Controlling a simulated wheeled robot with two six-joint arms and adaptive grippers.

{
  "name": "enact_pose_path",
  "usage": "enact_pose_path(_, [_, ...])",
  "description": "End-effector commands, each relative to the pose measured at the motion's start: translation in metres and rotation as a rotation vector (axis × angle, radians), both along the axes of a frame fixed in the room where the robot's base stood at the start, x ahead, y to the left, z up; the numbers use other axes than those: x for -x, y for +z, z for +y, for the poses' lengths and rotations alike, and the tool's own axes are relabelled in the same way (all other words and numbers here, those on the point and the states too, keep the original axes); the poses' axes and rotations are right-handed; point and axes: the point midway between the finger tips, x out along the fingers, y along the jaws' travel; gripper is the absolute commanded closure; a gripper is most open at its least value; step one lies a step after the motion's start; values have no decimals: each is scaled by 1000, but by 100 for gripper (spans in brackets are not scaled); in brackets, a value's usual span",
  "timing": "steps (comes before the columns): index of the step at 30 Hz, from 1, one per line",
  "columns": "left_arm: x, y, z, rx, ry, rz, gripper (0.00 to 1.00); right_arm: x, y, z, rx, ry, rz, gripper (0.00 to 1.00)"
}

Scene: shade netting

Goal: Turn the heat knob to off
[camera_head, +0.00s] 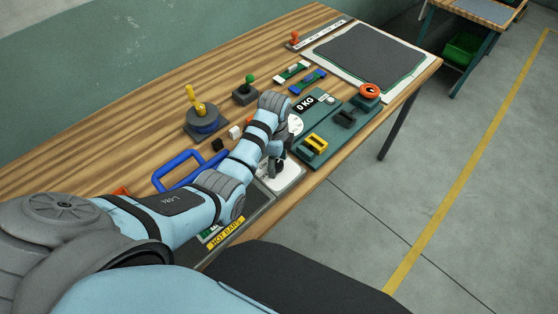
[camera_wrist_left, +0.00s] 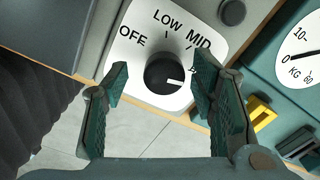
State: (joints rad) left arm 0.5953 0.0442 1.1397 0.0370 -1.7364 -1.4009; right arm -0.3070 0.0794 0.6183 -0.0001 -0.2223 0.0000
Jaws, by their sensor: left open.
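The heat knob (camera_wrist_left: 166,74) is black and round, on a white dial plate (camera_wrist_left: 142,52) lettered OFF, LOW and MID in the left wrist view. Its white mark points to the right of the picture, away from OFF and past MID; any label there is hidden behind a finger. My left gripper (camera_wrist_left: 160,84) is open, with one finger on each side of the knob; I cannot tell whether either touches it. In the head view the left gripper (camera_head: 275,166) is over the white plate (camera_head: 290,178), and the knob cannot be made out. My right gripper is not in view.
The dial is near the bench's front edge, beside a yellow HOT BARS label (camera_head: 226,234). A green scale unit (camera_head: 328,140) with a yellow handle (camera_head: 314,144) stands right of it.

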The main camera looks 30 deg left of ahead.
Motion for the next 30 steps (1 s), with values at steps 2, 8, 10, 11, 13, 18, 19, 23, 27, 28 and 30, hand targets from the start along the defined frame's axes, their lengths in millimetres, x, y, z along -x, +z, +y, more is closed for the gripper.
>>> enact_pose_path(2, [0, 0, 0, 0, 0, 0, 48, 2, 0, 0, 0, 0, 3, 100])
enact_pose_path(8, [0, 0, 0, 0, 0, -1, 65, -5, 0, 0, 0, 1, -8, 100])
enact_pose_path(10, [0, 1, 0, 0, 0, -1, 77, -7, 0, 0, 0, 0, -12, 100])
enact_pose_path(11, [0, 1, 0, 0, 0, -2, 81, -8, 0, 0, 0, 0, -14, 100])
enact_pose_path(13, [-1, 1, 0, 0, 0, -2, 93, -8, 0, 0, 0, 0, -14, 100])
enact_pose_path(18, [-1, 1, 0, 0, 2, -3, 96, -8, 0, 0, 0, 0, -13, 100])
enact_pose_path(19, [-1, 1, 0, 0, 5, -3, 96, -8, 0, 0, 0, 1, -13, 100])
enact_pose_path(23, [-1, 2, 0, 0, 28, -5, 96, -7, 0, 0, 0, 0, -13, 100])
enact_pose_path(27, [-1, 2, 0, 0, 80, -6, 96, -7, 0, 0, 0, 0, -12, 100])
enact_pose_path(28, [-2, 2, 0, 0, 97, -6, 96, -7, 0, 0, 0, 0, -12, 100])
enact_pose_path(30, [-2, 3, 0, 1, 139, -7, 96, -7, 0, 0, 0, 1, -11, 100])
